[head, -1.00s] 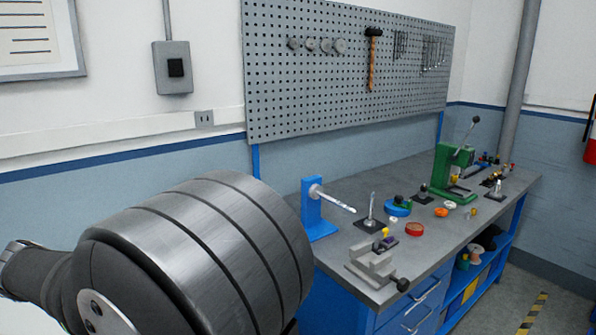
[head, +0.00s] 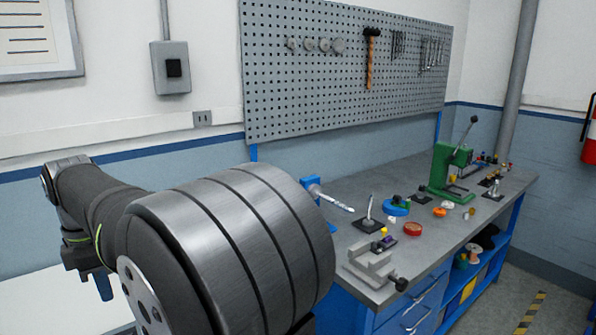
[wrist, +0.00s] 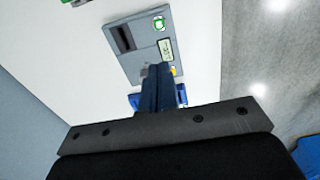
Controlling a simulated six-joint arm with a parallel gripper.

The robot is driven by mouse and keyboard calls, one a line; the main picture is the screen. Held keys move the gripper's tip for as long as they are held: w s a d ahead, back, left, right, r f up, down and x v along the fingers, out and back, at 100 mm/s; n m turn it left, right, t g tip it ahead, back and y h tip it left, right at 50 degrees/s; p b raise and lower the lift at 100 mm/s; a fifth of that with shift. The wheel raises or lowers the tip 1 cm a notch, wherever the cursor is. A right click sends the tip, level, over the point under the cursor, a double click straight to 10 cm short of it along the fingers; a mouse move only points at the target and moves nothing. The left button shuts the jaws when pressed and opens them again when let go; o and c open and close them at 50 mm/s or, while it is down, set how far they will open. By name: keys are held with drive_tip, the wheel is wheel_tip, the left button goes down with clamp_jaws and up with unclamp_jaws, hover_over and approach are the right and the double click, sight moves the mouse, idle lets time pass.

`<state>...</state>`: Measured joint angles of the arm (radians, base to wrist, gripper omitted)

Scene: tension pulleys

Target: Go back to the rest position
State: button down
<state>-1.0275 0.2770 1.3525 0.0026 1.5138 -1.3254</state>
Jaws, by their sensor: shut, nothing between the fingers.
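My gripper (wrist: 157,72) shows in the wrist view with its dark fingers together and nothing between them. It points toward a grey box (wrist: 126,40) with a dark slot, a green-ringed button and a small label, lying on a white surface (wrist: 85,62). I cannot tell the gap between the fingertips and the box.
The bench holds a grey vise (head: 370,262), a green press (head: 447,175), a red round part (head: 413,229) and several small parts. My arm partly hides a blue stand (head: 311,183) at the bench's left end. A pegboard (head: 340,85) with tools hangs behind.

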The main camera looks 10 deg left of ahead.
wheel_tip(320, 180, down, 6)
wheel_tip(320, 180, up, 9)
drive_tip(key=w+m, duration=0.1)
idle(0.4)
drive_tip(key=shift+r, duration=0.1)
